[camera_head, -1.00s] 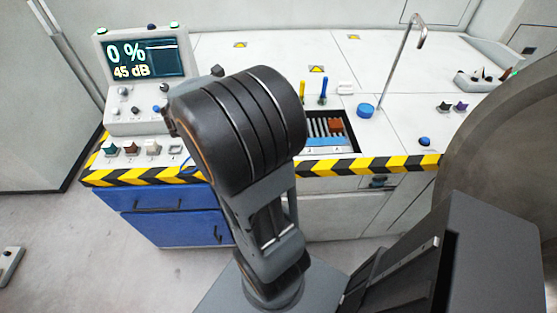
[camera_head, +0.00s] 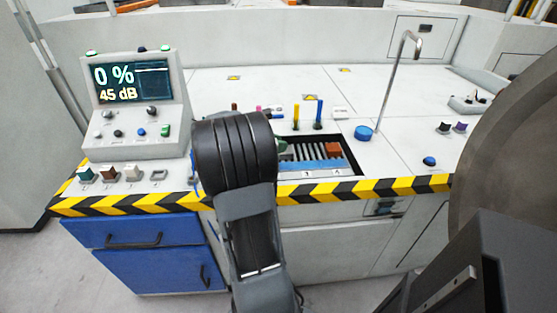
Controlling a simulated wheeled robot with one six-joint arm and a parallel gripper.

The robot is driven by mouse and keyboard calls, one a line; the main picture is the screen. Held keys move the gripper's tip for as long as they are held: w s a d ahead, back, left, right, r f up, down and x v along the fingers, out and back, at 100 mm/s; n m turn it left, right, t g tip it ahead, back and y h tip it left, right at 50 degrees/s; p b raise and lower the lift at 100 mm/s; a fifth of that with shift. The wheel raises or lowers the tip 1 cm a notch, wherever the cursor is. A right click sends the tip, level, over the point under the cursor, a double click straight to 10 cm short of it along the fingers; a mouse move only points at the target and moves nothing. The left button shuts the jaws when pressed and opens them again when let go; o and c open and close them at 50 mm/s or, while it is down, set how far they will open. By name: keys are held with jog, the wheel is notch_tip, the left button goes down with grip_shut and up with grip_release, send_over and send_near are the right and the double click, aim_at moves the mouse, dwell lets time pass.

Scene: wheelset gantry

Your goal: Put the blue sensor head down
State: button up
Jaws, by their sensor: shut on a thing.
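My arm (camera_head: 234,160) stands in the middle of the view, reaching over the striped front edge of the bench. My gripper is hidden behind it, so neither the jaws nor anything in them shows. I cannot pick out the blue sensor head for certain. A thin bit of blue (camera_head: 194,186) shows at the arm's left edge, too small to identify. A blue round disc (camera_head: 362,132) sits on the bench top at the foot of a bent metal post.
A recessed tray (camera_head: 350,170) with a blue strip and a red-brown block lies right of my arm. Yellow and blue upright pegs (camera_head: 319,113) stand behind it. A console (camera_head: 137,110) reading 0 % and 45 dB stands left. Free bench top (camera_head: 300,82) lies behind.

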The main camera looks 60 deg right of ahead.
jog(key=d+f, duration=0.1)
jog(key=w+d+f, duration=0.1)
jog(key=f, duration=0.1)
jog(key=d+f+b, duration=0.1)
jog(key=f, duration=0.1)
jog(key=shift+w+d, duration=0.2)
jog(key=shift+d, duration=0.15)
jog(key=shift+w+d+f+b, duration=0.15)
jog(key=shift+f+b, duration=0.2)
jog(key=shift+f, duration=1.35)
jog(key=shift+f, duration=0.2)
jog(key=o, duration=1)
jog(key=shift+o, duration=0.2)
jog(key=shift+r, duration=0.1)
